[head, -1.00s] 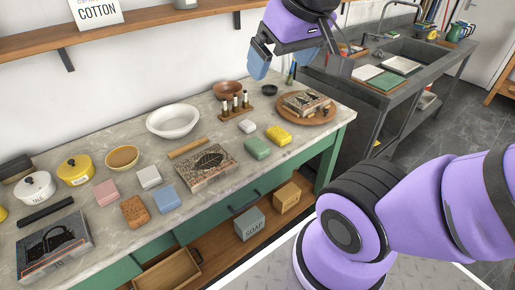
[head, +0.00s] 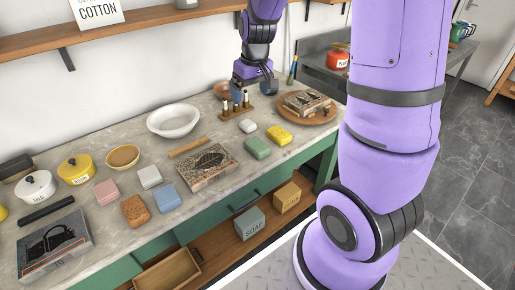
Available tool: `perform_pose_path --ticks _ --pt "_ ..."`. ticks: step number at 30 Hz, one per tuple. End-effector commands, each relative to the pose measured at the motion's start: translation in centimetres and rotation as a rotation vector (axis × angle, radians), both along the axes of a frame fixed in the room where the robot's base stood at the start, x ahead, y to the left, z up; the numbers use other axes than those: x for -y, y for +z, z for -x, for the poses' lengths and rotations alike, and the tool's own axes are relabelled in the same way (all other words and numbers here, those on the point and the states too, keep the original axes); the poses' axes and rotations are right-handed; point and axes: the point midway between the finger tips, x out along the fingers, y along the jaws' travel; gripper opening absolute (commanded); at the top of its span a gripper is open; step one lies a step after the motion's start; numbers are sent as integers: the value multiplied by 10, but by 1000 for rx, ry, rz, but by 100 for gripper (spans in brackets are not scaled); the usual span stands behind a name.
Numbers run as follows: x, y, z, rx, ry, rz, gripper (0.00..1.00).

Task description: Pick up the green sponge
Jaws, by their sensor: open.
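The green sponge (head: 258,148) lies on the grey stone counter. It sits between a printed block and a yellow sponge (head: 279,135). My gripper (head: 254,90) hangs over the back of the counter in the head view, pointing down, beyond the green sponge and apart from it. Its jaws are open with nothing visible between them. The green sponge is fully in view.
A wooden stand with small bottles (head: 236,110) stands near my gripper. A round wooden tray (head: 316,117) bears a printed block at the right. A white bowl (head: 173,120), a printed block (head: 207,168), a wooden stick (head: 187,147) and a white sponge (head: 248,126) lie around the green sponge.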

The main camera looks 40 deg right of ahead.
Motion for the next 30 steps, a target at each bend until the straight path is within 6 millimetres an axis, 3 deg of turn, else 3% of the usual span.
perform_pose_path --ticks 1,6,12,30 --pt "6 -18 -6 -22 -2 1 96" --pt "26 -71 -23 -74 2 11 96" --pt "45 -124 -32 -122 6 24 96" --pt "53 -197 -34 -143 10 29 96"
